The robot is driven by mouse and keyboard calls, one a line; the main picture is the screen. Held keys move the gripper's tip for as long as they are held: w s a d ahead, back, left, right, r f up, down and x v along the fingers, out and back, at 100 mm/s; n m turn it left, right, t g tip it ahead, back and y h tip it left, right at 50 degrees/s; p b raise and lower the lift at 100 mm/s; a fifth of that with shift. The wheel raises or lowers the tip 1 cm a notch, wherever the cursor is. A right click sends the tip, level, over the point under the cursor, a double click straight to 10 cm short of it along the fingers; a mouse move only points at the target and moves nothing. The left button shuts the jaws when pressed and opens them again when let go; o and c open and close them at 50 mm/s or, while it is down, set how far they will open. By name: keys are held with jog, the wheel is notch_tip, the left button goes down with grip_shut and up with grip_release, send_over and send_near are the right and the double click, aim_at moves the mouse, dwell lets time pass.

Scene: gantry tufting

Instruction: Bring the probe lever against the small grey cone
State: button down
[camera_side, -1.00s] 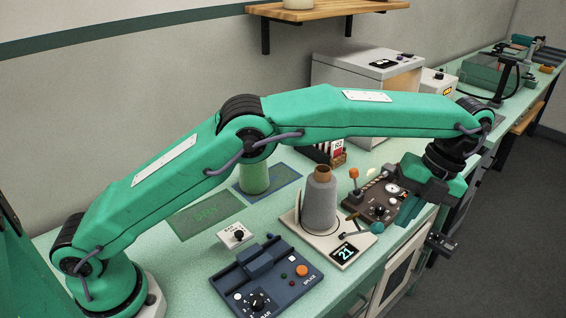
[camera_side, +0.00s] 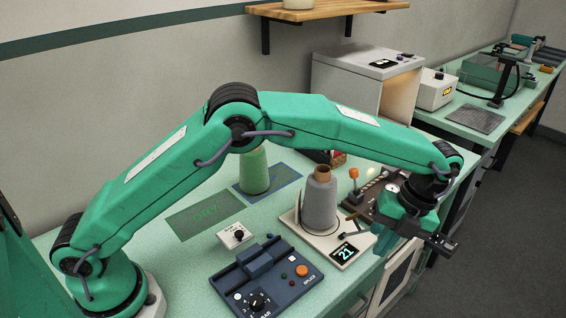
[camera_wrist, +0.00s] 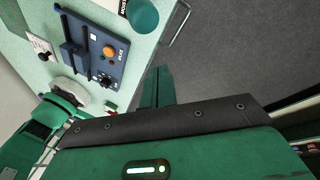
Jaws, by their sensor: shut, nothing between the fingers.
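The small grey cone (camera_side: 319,206) stands upright on the white moisture tester (camera_side: 328,258), whose display reads 21. The probe lever (camera_side: 352,235) is a dark arm at the tester's right side, with a teal knob (camera_side: 375,229) at its outer end. In the side view the lever appears apart from the cone. My gripper (camera_side: 383,249) is shut and empty, pointing down close to the right of the knob; whether they touch I cannot tell. In the wrist view the knob (camera_wrist: 142,16) shows at the top, beyond my shut fingers (camera_wrist: 157,88). The grey cone is outside that view.
A blue splicer box (camera_side: 265,281) stands in front of the tester, with a small white dial box (camera_side: 236,236) behind it. A green cone (camera_side: 254,172) stands on a blue mat. A brown control box (camera_side: 381,193) lies behind my gripper. The bench edge runs close by.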

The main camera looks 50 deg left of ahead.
aim_at(380, 228)
jog(key=shift+w+a+f, duration=0.15)
jog(key=shift+w+a, duration=0.45)
jog(key=shift+w, duration=0.15)
jog(key=shift+w+a+f, duration=0.1)
jog(key=shift+w+a, duration=0.5)
jog(key=shift+w, duration=0.1)
jog(key=shift+a+r, duration=0.1)
jog(key=shift+a+r, duration=0.2)
